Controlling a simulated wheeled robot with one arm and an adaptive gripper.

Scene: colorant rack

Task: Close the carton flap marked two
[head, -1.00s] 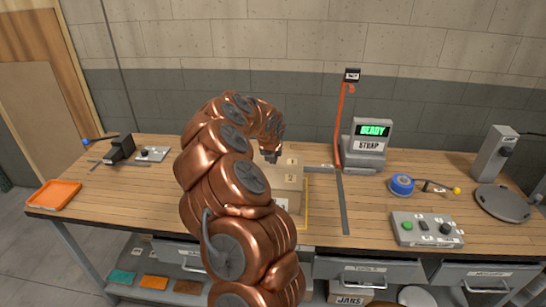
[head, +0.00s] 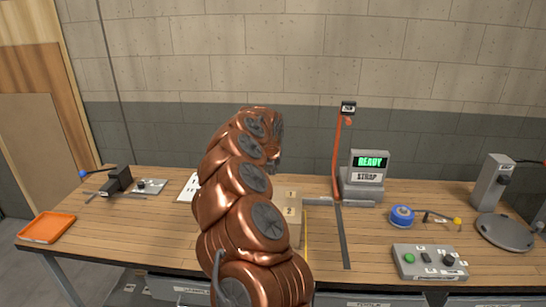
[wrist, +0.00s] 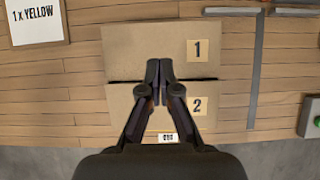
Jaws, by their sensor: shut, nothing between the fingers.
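The brown carton (head: 296,232) stands on the bench, partly hidden behind my arm in the head view. From above, in the wrist view, flap one (wrist: 130,50) and flap two (wrist: 215,88) lie side by side, with a thin dark seam between them. Both look roughly flat; I cannot tell whether flap two is fully down. A small label (wrist: 167,138) shows at the carton's near side. My gripper (wrist: 159,66) is shut and empty, pointing down above the seam, over the middle of the carton. In the head view my arm mostly hides it.
A card reading "1 x YELLOW" (wrist: 36,12) lies left of the carton. The strap machine (head: 364,182) with a READY screen stands to the right, beside a red upright strap (head: 337,160). A button box (head: 430,261) is at the front right. An orange tray (head: 47,228) is far left.

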